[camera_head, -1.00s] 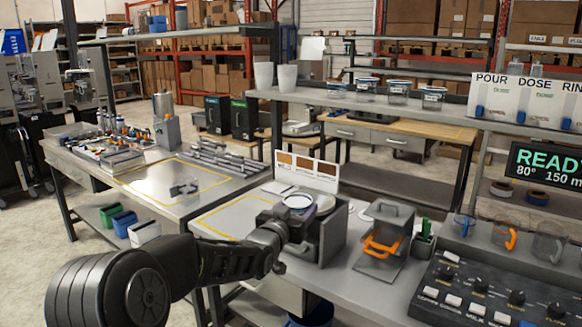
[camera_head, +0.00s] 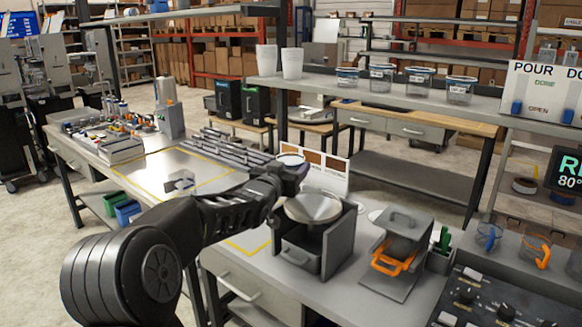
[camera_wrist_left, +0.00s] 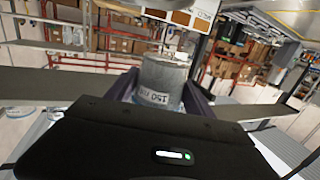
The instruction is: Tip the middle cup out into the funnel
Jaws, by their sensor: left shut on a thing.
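A wide silver round funnel (camera_head: 314,207) sits on top of a grey open-fronted stand on the bench. The held cup is above and behind the funnel's left side in the head view, apart from it and about upright. My right gripper is not in view.
Jugs with blue (camera_head: 488,237) and orange (camera_head: 538,252) handles stand farther right. A swatch board (camera_head: 325,171) is behind the stand. Several labelled jars stand on the shelf (camera_head: 420,98).

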